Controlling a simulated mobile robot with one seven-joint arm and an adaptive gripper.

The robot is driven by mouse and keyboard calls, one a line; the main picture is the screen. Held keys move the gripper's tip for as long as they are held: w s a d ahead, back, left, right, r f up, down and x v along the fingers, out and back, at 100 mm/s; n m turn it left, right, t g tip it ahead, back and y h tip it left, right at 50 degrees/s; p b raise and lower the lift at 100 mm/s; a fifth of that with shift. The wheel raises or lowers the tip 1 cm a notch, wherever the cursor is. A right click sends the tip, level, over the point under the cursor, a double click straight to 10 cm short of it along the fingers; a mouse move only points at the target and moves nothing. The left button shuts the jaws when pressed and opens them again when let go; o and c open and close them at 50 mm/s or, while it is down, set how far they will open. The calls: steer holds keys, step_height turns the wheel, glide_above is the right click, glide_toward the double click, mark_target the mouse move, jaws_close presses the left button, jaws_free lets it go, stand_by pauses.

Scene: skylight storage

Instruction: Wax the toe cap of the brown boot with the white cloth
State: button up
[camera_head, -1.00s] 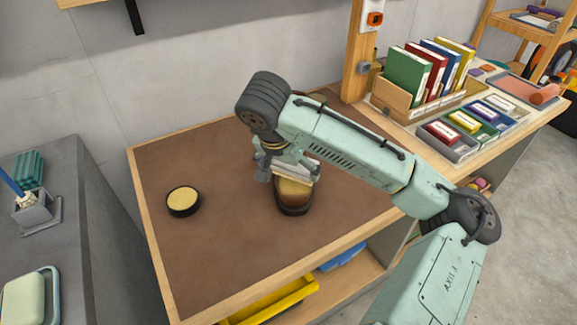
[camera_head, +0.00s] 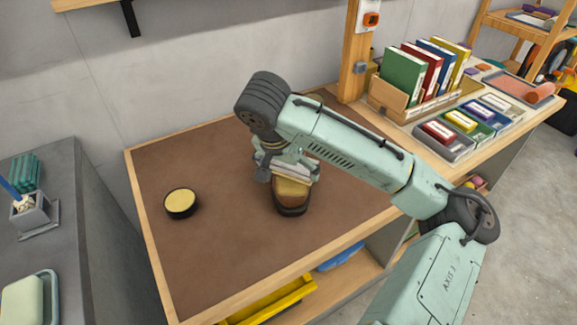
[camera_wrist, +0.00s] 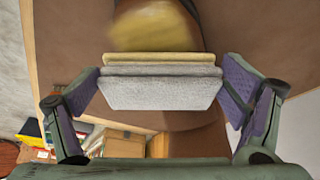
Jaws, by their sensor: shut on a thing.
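The brown boot (camera_head: 292,208) stands on the brown bench top, its toe toward the front edge and its shaft mostly hidden behind my arm. Its toe cap (camera_head: 290,192) looks yellowish; in the wrist view the toe cap (camera_wrist: 155,27) shows a blurred yellow patch. My gripper (camera_head: 286,166) is over the front of the boot, shut on the folded white cloth (camera_wrist: 160,92). The cloth has a yellowish layer on its far edge, close to the toe cap; I cannot tell whether they touch. A round black tin (camera_head: 181,204) with pale yellow wax stands left of the boot.
The wood-edged bench top (camera_head: 190,265) is clear at the front left. Books in a wooden rack (camera_head: 394,98) and small colored boxes (camera_head: 462,122) stand on the right-hand counter. A grey cabinet (camera_head: 60,240) stands at the left.

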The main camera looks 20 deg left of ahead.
mark_target(298, 182)
steer(key=shift+w+d+r, duration=0.1)
steer(key=shift+w+d, duration=0.15)
steer(key=shift+d, duration=0.35)
steer(key=shift+s, duration=0.15)
steer(key=shift+s+d+p, duration=0.25)
steer(key=shift+s+p, duration=0.1)
steer(key=shift+s, duration=0.1)
steer(key=shift+f, duration=0.6)
stand_by(0.8)
steer(key=shift+s+d, duration=0.35)
steer(key=shift+s, duration=0.2)
